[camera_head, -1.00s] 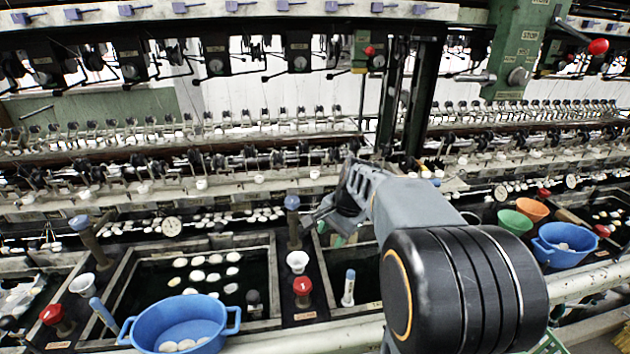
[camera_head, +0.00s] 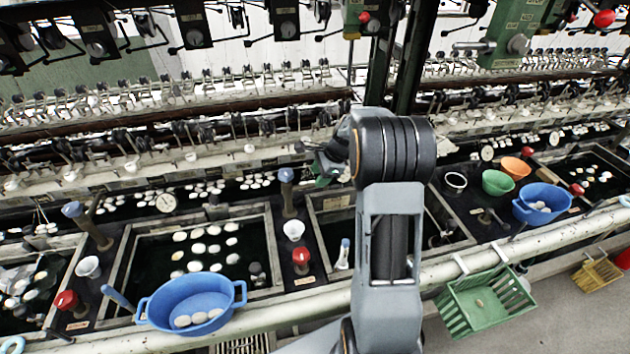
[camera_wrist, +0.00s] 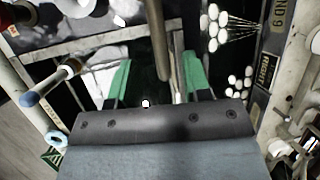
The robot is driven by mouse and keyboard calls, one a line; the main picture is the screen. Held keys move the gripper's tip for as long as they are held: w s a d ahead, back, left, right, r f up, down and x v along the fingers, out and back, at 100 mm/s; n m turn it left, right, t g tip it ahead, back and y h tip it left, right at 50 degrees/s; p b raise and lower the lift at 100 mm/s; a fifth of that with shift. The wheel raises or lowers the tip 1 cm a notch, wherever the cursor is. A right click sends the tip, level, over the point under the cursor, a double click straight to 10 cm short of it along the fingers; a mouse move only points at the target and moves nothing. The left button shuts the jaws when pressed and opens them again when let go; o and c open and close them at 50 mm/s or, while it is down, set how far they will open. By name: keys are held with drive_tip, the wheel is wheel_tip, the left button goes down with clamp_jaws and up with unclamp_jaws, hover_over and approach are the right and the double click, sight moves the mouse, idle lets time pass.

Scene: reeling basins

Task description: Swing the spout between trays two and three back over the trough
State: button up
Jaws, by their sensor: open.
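A blue-capped spout post (camera_head: 288,198) stands on the divider between the tray with pale cocoons (camera_head: 120,270) and the tray to its right (camera_head: 318,240). Another blue-capped spout (camera_head: 90,228) leans on the divider further left. I cannot tell the tray numbers. The long trough (camera_head: 230,195) with floating cocoons runs behind the trays. My gripper (camera_head: 325,168), with green fingers, is beyond my arm, over the back of the right-hand tray and partly hidden. In the wrist view my gripper (camera_wrist: 157,78) is open, and a brown-grey bar (camera_wrist: 160,40) shows between its fingers; contact is unclear.
A blue basin (camera_head: 165,318) with cocoons stands at the front rail. Red-topped knobs (camera_head: 301,256) and a white cup (camera_head: 293,230) sit on the divider. Green (camera_head: 497,183), orange (camera_head: 516,168) and blue (camera_head: 541,212) bowls stand right. A green basket (camera_head: 485,310) hangs from the rail.

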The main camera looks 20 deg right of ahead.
sight(305, 188)
drive_tip(key=shift+x, duration=1.8)
drive_tip(key=shift+c, duration=0.3)
clamp_jaws()
